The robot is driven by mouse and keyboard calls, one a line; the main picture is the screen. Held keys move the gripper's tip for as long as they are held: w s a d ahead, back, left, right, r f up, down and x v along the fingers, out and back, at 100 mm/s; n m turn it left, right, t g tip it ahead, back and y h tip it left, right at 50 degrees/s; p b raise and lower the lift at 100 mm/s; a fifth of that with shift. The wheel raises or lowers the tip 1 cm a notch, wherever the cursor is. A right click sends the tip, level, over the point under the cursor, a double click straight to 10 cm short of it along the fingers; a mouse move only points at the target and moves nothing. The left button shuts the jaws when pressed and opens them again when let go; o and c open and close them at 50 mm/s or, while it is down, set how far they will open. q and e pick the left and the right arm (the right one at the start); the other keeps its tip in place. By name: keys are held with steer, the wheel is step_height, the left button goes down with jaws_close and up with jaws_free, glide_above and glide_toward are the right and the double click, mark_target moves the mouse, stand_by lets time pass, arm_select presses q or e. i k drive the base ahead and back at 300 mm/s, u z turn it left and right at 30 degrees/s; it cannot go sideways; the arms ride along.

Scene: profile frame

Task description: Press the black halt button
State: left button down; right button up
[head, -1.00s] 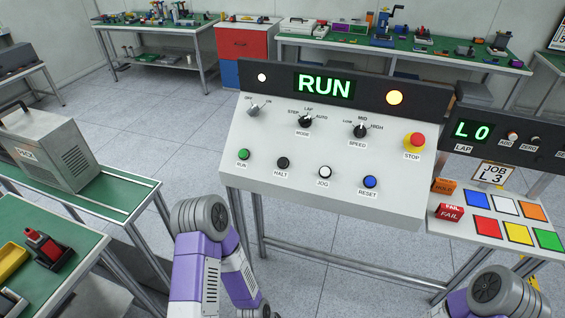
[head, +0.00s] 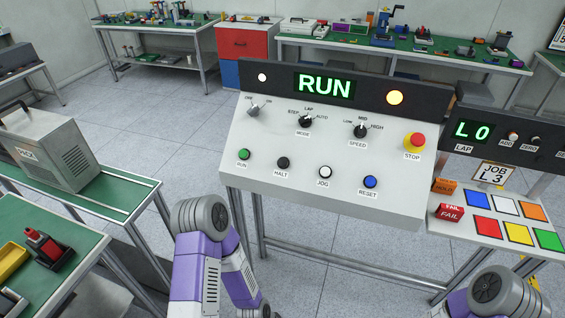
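The black halt button (head: 283,163) sits on the sloped white control panel (head: 250,203), above its HALT label. It is between the green RUN button (head: 244,154) and the white JOG button (head: 325,172). The display (head: 324,87) above reads RUN in green. My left arm shows at the lower left of the panel and my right arm at the bottom right. Neither gripper is in view, and nothing covers the halt button.
The panel also has a blue RESET button (head: 370,182), a red STOP button (head: 417,139), and MODE and SPEED knobs. A lap unit with coloured squares stands at right. A green bench (head: 110,192) with a grey case is at left.

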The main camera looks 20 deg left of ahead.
mark_target(281, 161)
steer(key=u, duration=0.9)
steer(key=i, duration=0.55)
steer(key=u, duration=0.25)
